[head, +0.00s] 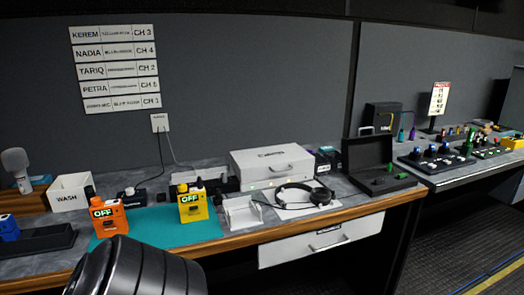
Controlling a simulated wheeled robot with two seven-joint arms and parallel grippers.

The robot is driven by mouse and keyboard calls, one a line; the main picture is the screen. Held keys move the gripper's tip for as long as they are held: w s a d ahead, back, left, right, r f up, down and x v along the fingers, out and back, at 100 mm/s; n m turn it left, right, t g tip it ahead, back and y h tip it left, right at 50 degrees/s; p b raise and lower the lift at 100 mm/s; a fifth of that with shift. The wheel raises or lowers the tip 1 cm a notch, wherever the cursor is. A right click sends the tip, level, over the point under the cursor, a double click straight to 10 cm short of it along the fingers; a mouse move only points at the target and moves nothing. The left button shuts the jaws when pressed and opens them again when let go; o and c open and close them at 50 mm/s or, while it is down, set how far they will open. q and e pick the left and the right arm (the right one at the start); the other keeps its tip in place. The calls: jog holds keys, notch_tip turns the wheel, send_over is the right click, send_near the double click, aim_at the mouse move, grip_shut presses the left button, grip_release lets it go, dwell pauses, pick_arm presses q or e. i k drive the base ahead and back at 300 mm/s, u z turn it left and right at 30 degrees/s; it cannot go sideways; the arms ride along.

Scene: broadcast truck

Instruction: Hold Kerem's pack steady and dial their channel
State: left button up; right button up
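An orange pack (109,218) stands upright on the left of a teal mat (153,229), its display reading OFF. A yellow pack (193,205), also reading OFF, stands at the mat's back right. A blue pack (9,229) sits in a black rack (40,240) at the far left, cut off by the frame edge. The wall list (115,67) reads KEREM, CH 3 on its top row; the small middle text is unreadable. I cannot tell which pack is Kerem's. Neither gripper is in view.
A dark ribbed part of mine covers the bench's front edge below the orange pack. A WASH bin (69,193) stands behind. Headphones (303,195), a white case (272,165) and an open black case (378,167) lie right. A white drawer front (320,241) is below the bench.

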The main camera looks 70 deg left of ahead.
aim_at(182, 188)
jog(key=z, duration=0.3)
jog(key=k, duration=1.3)
jog(key=u, duration=1)
